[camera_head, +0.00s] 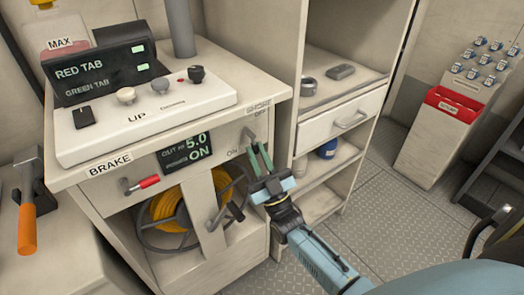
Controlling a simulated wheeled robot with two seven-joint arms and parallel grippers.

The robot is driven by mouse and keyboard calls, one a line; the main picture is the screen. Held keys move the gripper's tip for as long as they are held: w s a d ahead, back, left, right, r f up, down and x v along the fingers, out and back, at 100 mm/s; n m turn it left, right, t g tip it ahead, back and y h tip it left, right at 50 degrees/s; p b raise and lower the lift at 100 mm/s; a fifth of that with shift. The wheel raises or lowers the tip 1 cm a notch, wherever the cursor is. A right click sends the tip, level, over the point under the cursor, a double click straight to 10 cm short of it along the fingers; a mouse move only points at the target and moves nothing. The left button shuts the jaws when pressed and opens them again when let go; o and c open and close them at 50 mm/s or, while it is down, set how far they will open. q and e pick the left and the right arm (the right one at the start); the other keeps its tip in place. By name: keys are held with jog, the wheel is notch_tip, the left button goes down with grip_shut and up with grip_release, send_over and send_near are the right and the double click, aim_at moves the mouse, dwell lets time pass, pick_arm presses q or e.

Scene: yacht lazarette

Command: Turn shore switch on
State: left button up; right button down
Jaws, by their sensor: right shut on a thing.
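The shore switch (249,134) is a small grey lever on the front of the white cabinet, at its upper right corner. The words SHORE and OFF stand above it, and ON is at its lower left. The lever's upper part shows beside the OFF side; its lower part is hidden by my fingers. My right gripper (258,150) reaches up from the lower right, its green fingers shut on the lever. My left gripper is not in view.
A shelf unit with a drawer (342,118) stands close on the right. The floor (385,175) beyond is clear.

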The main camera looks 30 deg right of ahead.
jog(key=m+h, duration=0.3)
jog(key=shift+a+r+m, duration=0.3)
jog(key=shift+a+r, duration=0.05)
jog(key=shift+a, duration=0.05)
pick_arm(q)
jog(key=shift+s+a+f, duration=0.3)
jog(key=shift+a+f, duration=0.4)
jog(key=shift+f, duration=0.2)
pick_arm(e)
jog(key=shift+a+m+h, duration=0.1)
jog(key=shift+m+h, duration=0.5)
jog(key=shift+h, duration=0.3)
jog(key=c, duration=1.4)
grip_release()
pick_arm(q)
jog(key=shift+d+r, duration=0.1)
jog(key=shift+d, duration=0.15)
pick_arm(e)
jog(key=shift+f, duration=0.15)
jog(key=shift+s, duration=0.1)
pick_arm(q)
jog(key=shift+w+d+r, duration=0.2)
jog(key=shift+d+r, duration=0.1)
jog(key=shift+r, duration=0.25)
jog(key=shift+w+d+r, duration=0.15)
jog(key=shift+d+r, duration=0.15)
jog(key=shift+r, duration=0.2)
pick_arm(e)
jog(key=v, duration=1.3)
jog(key=shift+s, duration=0.3)
